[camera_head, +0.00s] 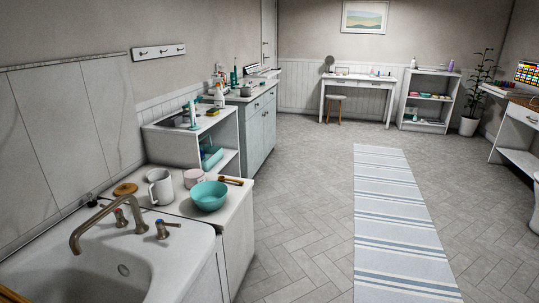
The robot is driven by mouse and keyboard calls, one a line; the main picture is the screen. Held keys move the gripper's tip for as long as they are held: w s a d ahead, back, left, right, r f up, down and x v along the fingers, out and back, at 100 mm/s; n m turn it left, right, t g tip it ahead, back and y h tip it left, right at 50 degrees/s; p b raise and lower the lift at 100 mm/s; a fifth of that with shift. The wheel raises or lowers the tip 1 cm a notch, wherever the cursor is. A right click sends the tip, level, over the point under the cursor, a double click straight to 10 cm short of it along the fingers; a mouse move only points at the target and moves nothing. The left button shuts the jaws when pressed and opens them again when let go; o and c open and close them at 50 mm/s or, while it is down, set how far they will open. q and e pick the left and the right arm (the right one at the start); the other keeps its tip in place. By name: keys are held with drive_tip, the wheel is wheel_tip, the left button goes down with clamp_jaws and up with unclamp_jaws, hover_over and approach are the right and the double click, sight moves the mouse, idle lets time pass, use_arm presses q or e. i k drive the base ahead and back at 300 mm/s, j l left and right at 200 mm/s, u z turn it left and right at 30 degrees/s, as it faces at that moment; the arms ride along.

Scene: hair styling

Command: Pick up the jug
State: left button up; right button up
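A white jug (162,186) with a handle on its left side stands upright on the pale counter (236,214) behind the basin. Neither of my grippers is in view, so nothing shows near the jug.
A white basin (105,270) with a bronze tap (98,218) lies in front of the jug. A wooden round lid (125,189) is left of it, and a small brush (231,180) lies behind the bowl. A striped rug (392,220) covers open floor to the right.

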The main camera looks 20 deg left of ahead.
sight(161, 186)
drive_tip(key=i, duration=0.8)
drive_tip(key=i+u, duration=0.1)
drive_tip(key=i, duration=0.7)
drive_tip(key=i+l+u, duration=0.1)
drive_tip(key=i, duration=0.7)
drive_tip(key=l, duration=0.1)
